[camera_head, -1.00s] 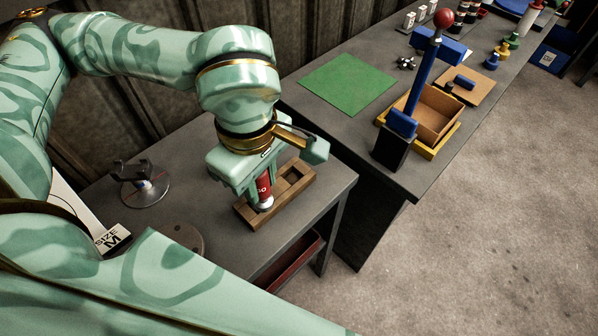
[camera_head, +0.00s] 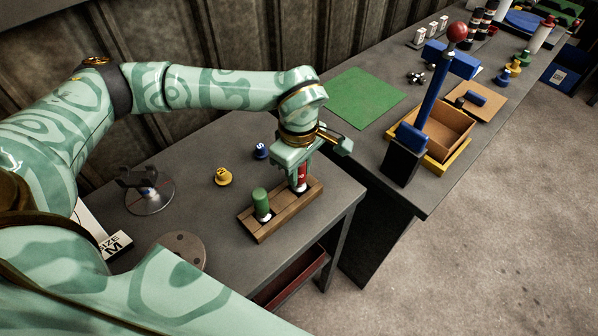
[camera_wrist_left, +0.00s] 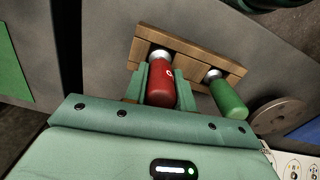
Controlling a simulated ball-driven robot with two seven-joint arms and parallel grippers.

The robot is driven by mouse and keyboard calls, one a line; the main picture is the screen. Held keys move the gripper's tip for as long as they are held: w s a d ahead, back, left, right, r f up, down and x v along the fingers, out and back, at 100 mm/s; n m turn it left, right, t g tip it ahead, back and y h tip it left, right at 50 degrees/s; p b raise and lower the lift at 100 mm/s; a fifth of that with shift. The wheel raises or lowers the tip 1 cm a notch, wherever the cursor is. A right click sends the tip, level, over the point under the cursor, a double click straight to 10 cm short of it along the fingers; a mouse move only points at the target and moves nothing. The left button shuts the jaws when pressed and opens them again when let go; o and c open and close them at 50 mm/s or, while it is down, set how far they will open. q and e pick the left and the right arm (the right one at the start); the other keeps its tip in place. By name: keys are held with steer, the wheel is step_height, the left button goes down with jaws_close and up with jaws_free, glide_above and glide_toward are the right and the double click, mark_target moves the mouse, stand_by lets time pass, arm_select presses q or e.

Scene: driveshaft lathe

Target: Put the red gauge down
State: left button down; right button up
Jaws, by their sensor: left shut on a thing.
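The red gauge (camera_head: 302,174) is a red cylinder with a silver end. My left gripper (camera_head: 299,178) is shut on it, at the right-hand end of the wooden gauge block (camera_head: 265,228). In the left wrist view the red gauge (camera_wrist_left: 161,84) lies between the fingers (camera_wrist_left: 158,88), its silver end at a socket of the block (camera_wrist_left: 196,58). I cannot tell whether it is fully seated. The green gauge (camera_head: 261,203) stands in the block's other end; it also shows in the left wrist view (camera_wrist_left: 228,99). My right gripper is not in view.
Yellow (camera_head: 223,177) and blue (camera_head: 261,151) knobbed pieces stand behind the block. A stand with a forked top (camera_head: 150,190) and a round disc (camera_head: 181,250) are at left. A lever (camera_head: 430,90) rises from the right bench by a box (camera_head: 445,127).

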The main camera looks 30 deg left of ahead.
arm_select(q)
steer(key=shift+w+f, duration=0.1)
steer(key=shift+f, duration=0.45)
steer(key=shift+f, duration=0.15)
steer(key=c, duration=1.1)
jaws_free()
steer(key=shift+c, duration=0.2)
step_height(320, 180, up, 12)
steer(key=shift+r+p, duration=0.2)
steer(key=shift+p, duration=0.65)
